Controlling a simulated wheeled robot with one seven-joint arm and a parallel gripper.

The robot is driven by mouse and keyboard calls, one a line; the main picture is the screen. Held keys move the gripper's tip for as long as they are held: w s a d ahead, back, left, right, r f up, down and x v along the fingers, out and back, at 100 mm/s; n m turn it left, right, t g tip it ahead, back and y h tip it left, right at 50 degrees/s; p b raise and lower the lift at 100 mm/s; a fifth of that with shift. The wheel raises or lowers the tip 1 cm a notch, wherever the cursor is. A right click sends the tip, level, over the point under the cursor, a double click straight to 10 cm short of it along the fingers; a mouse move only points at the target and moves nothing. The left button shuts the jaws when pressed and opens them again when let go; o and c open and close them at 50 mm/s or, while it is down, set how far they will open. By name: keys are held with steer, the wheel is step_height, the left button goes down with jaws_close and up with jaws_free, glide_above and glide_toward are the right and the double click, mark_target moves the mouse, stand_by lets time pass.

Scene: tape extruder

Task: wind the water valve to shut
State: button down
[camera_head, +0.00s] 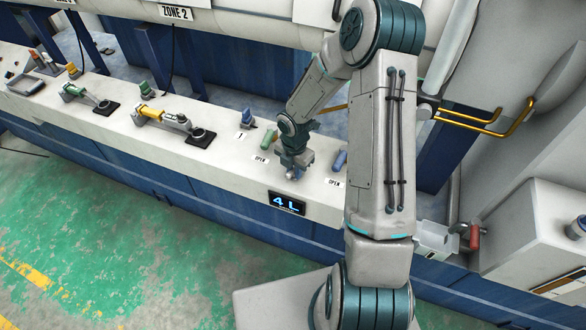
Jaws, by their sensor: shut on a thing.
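My gripper (293,168) reaches down to the white counter (226,148), just above and behind a dark display (287,202) that reads "4 L". It is shut on what seems to be the water valve, which my gripper and wrist hide almost fully; its turn angle cannot be told. A green handle (267,138) with an "OPEN" label (260,160) stands just left of my gripper. A blue handle (340,160) with another "OPEN" label (334,183) stands just right of it.
A small blue valve (247,118) stands further left, then yellow (148,113) and green (73,92) handled fittings. My arm covers the counter right of the blue handle. A yellow rail (470,124) and white bin (435,237) are at right. Green floor lies open at left front.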

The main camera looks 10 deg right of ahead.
steer(key=shift+r, duration=0.15)
steer(key=shift+n+p, duration=1.1)
steer(key=shift+n, duration=0.2)
steer(key=c, duration=1.4)
jaws_free()
step_height(320, 180, up, 8)
steer(key=p, duration=0.7)
